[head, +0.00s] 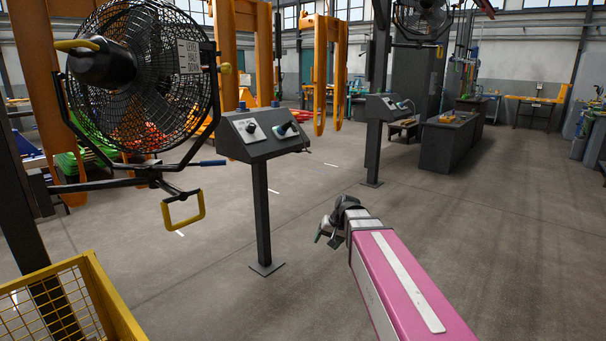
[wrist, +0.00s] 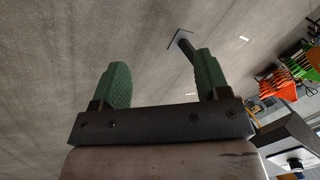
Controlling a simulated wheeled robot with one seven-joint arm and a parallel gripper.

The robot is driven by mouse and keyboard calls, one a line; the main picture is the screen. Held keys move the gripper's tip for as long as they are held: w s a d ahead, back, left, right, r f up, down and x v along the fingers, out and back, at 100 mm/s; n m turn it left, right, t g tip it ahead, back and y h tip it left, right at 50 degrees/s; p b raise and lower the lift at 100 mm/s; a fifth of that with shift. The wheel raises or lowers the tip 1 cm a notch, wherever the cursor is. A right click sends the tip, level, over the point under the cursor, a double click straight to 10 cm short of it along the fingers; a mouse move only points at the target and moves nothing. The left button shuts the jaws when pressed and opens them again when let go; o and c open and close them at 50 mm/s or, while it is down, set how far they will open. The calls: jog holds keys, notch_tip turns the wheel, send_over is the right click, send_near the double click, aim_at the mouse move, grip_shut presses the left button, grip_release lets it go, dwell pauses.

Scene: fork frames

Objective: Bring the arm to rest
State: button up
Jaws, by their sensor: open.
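My gripper (head: 324,234) is at the end of my pink arm, stretched out over the open floor in the head view. In the wrist view my gripper (wrist: 160,85) shows two green fingers spread wide apart. Only bare grey floor shows between them, and they hold nothing. In the head view the gripper is small and partly hidden by its dark wrist joint.
A control box on a post (head: 264,133) stands left of my gripper, apart from it. A caged fan (head: 140,75) and a yellow mesh crate (head: 95,290) are at the left. A second control post (head: 375,135) stands farther back. The floor (head: 490,230) at the right is clear.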

jog(key=s+d+f+g+h, duration=0.2)
jog(key=s+d+f+h, duration=0.2)
jog(key=s+d+f, duration=0.6)
jog(key=s+f, duration=0.3)
jog(key=s, duration=0.1)
jog(key=shift+s+d+f+n, duration=0.2)
jog(key=shift+s+n, duration=0.1)
jog(key=shift+n, duration=0.1)
